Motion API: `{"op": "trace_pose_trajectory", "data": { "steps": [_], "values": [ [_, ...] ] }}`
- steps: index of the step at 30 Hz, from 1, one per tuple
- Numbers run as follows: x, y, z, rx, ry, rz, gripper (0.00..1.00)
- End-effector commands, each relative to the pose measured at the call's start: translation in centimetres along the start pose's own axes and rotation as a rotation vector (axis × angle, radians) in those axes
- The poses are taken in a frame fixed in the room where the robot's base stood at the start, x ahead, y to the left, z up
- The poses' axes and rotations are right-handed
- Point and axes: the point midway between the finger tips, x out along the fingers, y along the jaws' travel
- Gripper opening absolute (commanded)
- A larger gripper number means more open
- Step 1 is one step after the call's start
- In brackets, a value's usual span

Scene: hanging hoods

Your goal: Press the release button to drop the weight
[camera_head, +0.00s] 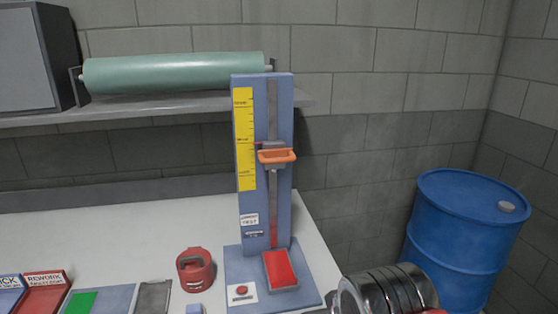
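A blue-grey drop tester (263,170) stands upright on the white table, with a yellow scale (244,140) on its left side. An orange carriage (277,157), which looks like the weight, sits partway up its dark vertical rail. A red pad (280,269) lies on the base below it. A small round red button (241,290) sits on a white plate at the front left of the base. No gripper fingers can be made out in this view.
A red round object with a handle (195,270) stands left of the base. Trays (45,292) lie at the front left. A ribbed metal cylinder (390,290), perhaps mine, is at the lower right. A blue drum (462,235) stands beyond. A shelf with a green roll (175,73) is behind.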

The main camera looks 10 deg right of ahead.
Motion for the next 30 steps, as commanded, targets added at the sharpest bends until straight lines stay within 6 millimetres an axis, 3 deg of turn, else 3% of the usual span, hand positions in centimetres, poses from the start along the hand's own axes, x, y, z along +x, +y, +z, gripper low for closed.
{"op": "trace_pose_trajectory", "data": {
  "steps": [21, 30],
  "values": [
    [0.0, 0.0, 0.0, 0.0, 0.0, 0.0, 0.0],
    [0.0, 0.0, 0.0, 0.0, 0.0, 0.0, 0.0]
  ]
}}
